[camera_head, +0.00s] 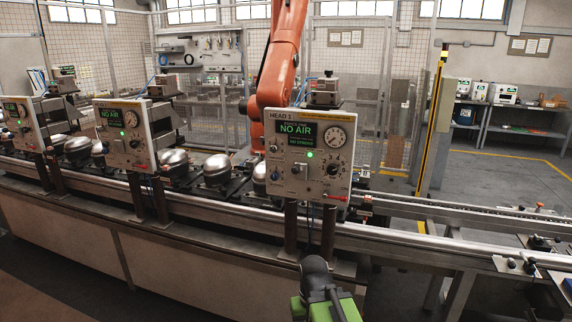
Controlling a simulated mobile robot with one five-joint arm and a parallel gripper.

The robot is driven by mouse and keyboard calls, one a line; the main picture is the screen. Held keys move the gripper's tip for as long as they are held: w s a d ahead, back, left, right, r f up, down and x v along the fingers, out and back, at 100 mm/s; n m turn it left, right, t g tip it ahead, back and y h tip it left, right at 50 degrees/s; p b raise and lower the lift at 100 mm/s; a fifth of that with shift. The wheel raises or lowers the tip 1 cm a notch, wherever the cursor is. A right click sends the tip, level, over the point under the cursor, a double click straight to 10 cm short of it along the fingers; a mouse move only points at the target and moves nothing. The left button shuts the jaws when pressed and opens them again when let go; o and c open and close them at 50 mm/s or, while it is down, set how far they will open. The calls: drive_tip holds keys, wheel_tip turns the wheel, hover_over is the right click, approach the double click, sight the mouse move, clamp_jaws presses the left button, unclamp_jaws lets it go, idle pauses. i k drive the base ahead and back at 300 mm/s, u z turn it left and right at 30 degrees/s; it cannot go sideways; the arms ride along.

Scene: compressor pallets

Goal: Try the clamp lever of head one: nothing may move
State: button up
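The head one panel (347,157) is a pale upright box marked HEAD 1 on two dark posts. Its green-on-black screen (296,129) reads NO AIR, with smaller text below too fine to read. A round gauge (335,137), a lit green lamp (310,154) and a dark rotary knob (333,169) are on its face. A small red lever-like part (338,198) is at the lower right; I cannot tell whether it is the clamp lever. My arm's black and green end, with my gripper (316,270), shows at the bottom, below and apart from the panel. Its fingers are not clear.
Two similar panels (124,119) (19,116) stand to the left. Silver compressor domes (216,169) sit on the conveyor line behind them. An orange robot arm (275,80) rises behind head one. A steel rail (400,243) runs along the front. Floor at the right back looks open.

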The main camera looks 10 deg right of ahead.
sight(295, 169)
drive_tip(key=i, duration=0.5)
drive_tip(key=u, duration=0.35)
drive_tip(key=k, duration=1.35)
drive_tip(key=u, duration=0.3)
drive_tip(key=i, duration=1.8)
drive_tip(key=u, duration=0.35)
